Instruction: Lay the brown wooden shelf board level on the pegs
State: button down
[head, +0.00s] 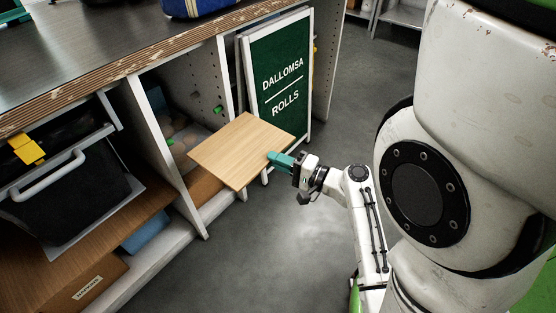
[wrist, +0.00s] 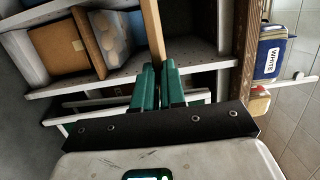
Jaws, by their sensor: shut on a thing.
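The brown wooden shelf board (head: 240,150) is held out in front of the open cabinet bay, its broad face up. My gripper (head: 275,159) is shut on its near right edge with green fingers. In the wrist view the board (wrist: 153,30) shows edge-on as a thin strip between the fingers (wrist: 158,72). Green pegs stick out inside the bay: one (head: 218,109) on the right wall and one (head: 170,142) near the left wall. The board appears in front of the pegs, apart from them. Any other pegs are hidden or too small to tell.
A green sign (head: 280,70) reading "DALLOMSA ROLLS" stands just right of the bay. The worn countertop (head: 100,50) overhangs it. A divider (head: 160,150) bounds the bay at left, with a dark bin (head: 70,190) beyond. The grey floor (head: 260,240) is clear.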

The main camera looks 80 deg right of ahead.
aim_at(233, 133)
jog(key=shift+s+d+x, duration=0.2)
jog(key=shift+d+x, duration=0.25)
jog(key=shift+x, duration=2.3)
jog(key=shift+s+d+x, duration=0.15)
jog(key=shift+d+x, duration=0.35)
jog(key=shift+x, duration=2.25)
jog(key=shift+s+d+x, duration=0.2)
jog(key=shift+d+x, duration=0.25)
jog(key=shift+x, duration=2.35)
jog(key=s+d+b+x, duration=0.1)
jog(key=b+x, duration=0.3)
jog(key=x, duration=0.8)
jog(key=shift+w+d, duration=0.4)
jog(key=shift+d, duration=0.35)
jog(key=shift+r, duration=0.1)
jog(key=shift+f+b, duration=1.1)
jog(key=c, duration=1.1)
grip_release()
jog(key=shift+f, duration=0.1)
jog(key=shift+o, duration=1.1)
jog(key=shift+f, duration=0.1)
